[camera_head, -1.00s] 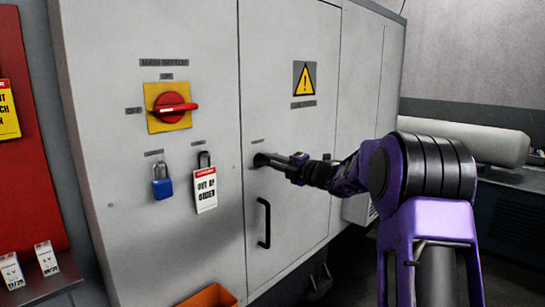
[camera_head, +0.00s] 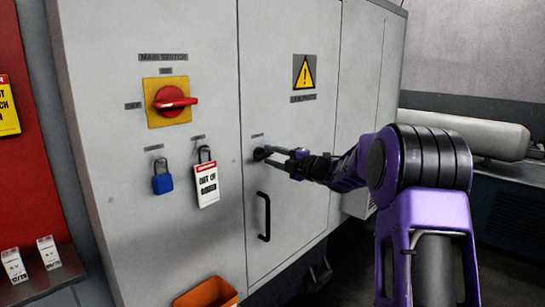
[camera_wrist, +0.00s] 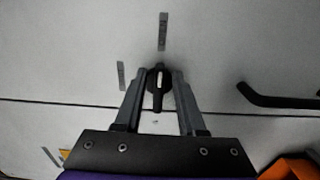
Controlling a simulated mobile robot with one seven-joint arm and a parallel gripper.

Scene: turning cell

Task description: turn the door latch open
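The door latch (camera_head: 260,154) is a small dark knob on the grey cabinet door (camera_head: 290,120), above its black pull handle (camera_head: 263,216). In the wrist view the latch (camera_wrist: 158,84) has a round hub with a pale mark and a short lever pointing down the picture, towards the door seam. My gripper (camera_head: 272,158) reaches the latch from the right. In the wrist view my gripper (camera_wrist: 159,88) is open, with one finger on each side of the latch. Gaps show between the fingers and the lever.
On the left panel are a red rotary switch (camera_head: 172,101) on a yellow plate, a blue padlock (camera_head: 162,178) and a hanging tag (camera_head: 207,186). An orange bin (camera_head: 207,293) stands below. A black handle (camera_wrist: 275,98) lies right of the latch in the wrist view.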

